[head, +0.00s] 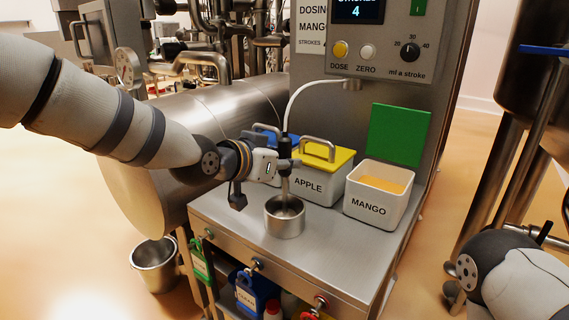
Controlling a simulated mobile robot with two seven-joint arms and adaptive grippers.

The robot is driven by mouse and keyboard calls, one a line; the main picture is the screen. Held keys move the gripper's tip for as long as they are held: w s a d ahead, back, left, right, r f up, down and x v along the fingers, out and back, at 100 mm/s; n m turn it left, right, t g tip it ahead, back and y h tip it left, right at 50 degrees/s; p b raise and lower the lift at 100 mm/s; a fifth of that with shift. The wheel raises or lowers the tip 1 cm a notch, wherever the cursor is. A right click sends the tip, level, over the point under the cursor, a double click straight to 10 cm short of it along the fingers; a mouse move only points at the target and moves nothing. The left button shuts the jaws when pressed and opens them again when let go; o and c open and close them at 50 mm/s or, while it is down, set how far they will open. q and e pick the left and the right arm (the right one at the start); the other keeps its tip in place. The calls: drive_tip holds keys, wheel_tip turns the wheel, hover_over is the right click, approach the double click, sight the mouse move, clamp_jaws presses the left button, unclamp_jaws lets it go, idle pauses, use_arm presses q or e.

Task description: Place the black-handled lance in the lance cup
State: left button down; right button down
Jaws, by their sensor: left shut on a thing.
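The lance (284,186) has a dark handle and a thin metal tube, and a white hose rises from its top to the dosing machine. My left gripper (284,158) is shut on the lance's handle and holds it upright. The lance cup (285,220) is a round metal cup on the steel bench, directly below the gripper. The lance's lower end shows at the cup's mouth and appears to be inside it. I cannot tell whether it touches the bottom. My right gripper is not in view; only part of my right arm shows at the lower right.
The dosing machine (398,76) rises behind. The bench front (330,235) is clear.

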use_arm(q)
drive_tip(key=shift+f, duration=0.15)
drive_tip(key=c, duration=1.8)
unclamp_jaws()
drive_tip(key=shift+f, duration=0.2)
drive_tip(key=shift+c, duration=0.2)
drive_tip(key=o, duration=0.4)
